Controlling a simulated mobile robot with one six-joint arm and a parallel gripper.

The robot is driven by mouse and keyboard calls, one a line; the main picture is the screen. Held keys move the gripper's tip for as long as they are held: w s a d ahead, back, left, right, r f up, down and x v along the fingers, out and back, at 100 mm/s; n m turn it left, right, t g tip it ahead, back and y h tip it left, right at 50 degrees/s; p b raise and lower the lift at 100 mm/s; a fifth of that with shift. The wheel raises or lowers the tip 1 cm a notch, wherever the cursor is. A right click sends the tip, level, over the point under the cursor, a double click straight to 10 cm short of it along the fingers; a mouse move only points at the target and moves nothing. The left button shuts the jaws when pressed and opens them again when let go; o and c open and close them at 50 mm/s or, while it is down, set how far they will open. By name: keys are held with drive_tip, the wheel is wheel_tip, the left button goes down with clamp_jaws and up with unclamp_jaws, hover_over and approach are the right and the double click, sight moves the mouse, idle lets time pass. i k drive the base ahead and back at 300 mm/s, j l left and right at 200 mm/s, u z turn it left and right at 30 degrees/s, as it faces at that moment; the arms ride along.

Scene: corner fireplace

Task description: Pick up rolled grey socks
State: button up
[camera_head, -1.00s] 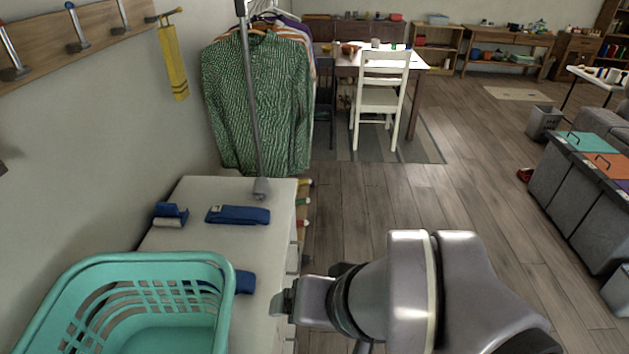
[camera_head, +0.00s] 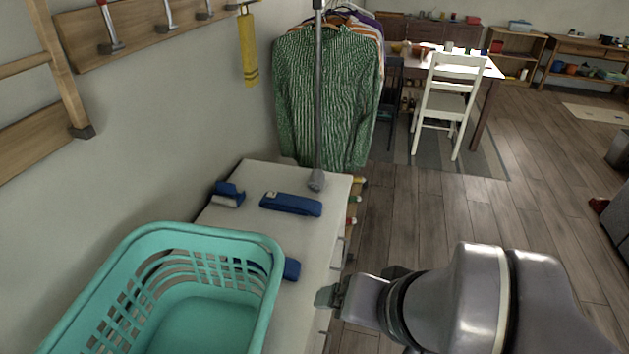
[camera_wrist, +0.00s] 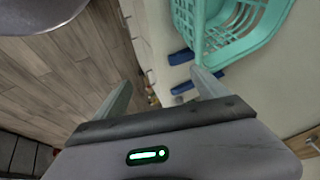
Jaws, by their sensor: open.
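I see no rolled grey socks in either view. My gripper (camera_wrist: 162,95) is open and empty in the wrist view, its two fingers spread apart. In the head view my gripper (camera_head: 328,296) shows at the right edge of the white cabinet top, and its fingers are seen edge-on. The turquoise laundry basket (camera_head: 262,310) stands on the cabinet top to the left of my gripper. The part of the basket's inside that shows looks empty. The basket also shows at the top of the wrist view (camera_wrist: 225,62).
The white cabinet (camera_head: 240,215) holds a blue folded item (camera_head: 291,204), a small blue-and-grey item (camera_head: 228,195) and another blue item (camera_head: 291,269) partly behind the basket. A clothes rack with a green shirt (camera_head: 322,100) stands behind. Wooden floor (camera_head: 410,215) is free to the right.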

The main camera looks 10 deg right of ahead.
sight(316, 178)
drive_tip(key=i+l+u, duration=0.1)
drive_tip(key=l, duration=0.25)
drive_tip(key=i+l+u, duration=0.1)
drive_tip(key=l, duration=0.25)
drive_tip(key=i+l+u, duration=0.1)
drive_tip(key=i+l, duration=0.15)
drive_tip(key=i+l+u, duration=0.1)
drive_tip(key=l, duration=0.35)
drive_tip(key=i+l+u, duration=0.1)
drive_tip(key=l, duration=0.3)
drive_tip(key=i+l+u, duration=0.1)
drive_tip(key=l, duration=0.25)
drive_tip(key=i+l+u, duration=0.15)
drive_tip(key=i, duration=0.3)
drive_tip(key=i+l+u, duration=0.2)
drive_tip(key=i, duration=0.25)
drive_tip(key=i+l+u, duration=0.15)
drive_tip(key=i, duration=0.3)
